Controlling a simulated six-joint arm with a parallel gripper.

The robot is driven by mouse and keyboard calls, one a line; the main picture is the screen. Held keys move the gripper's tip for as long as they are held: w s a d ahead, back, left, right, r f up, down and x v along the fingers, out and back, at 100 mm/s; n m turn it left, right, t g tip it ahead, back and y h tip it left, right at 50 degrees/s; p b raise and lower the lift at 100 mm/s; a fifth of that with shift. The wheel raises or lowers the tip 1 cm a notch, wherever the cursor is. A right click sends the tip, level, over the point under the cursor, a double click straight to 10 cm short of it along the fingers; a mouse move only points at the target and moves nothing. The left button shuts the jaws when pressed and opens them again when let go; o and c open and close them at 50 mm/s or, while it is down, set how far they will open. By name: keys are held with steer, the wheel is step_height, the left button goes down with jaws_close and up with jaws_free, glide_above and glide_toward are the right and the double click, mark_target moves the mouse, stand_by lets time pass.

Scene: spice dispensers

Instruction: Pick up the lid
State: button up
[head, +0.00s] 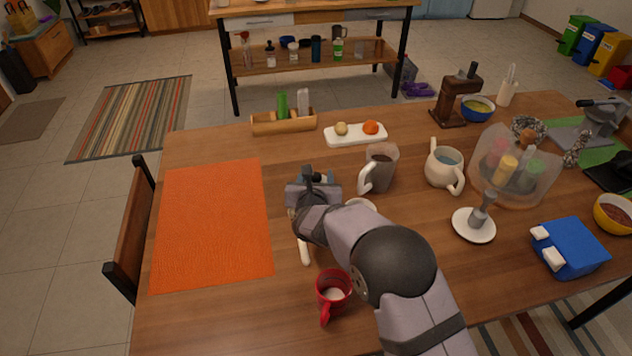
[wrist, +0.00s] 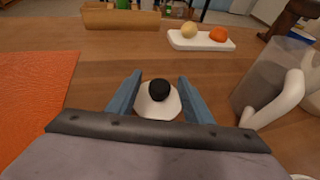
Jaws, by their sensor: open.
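The lid (wrist: 158,100) is a white disc with a black round knob, and it shows in the wrist view. It sits between the two blue fingers of my gripper (wrist: 159,97), which are open on either side of the knob. I cannot tell whether the fingers touch the disc's edge. In the head view my gripper (head: 315,178) is over the middle of the table, and the arm partly hides what lies under it.
A pitcher with a white handle (head: 379,168) stands close to the right of my gripper. An orange mat (head: 213,225) lies left, and a red mug (head: 333,290) stands in front. A white tray (head: 342,139) and a wooden box (head: 284,123) are behind.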

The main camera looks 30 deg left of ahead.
steer(key=c, duration=1.1)
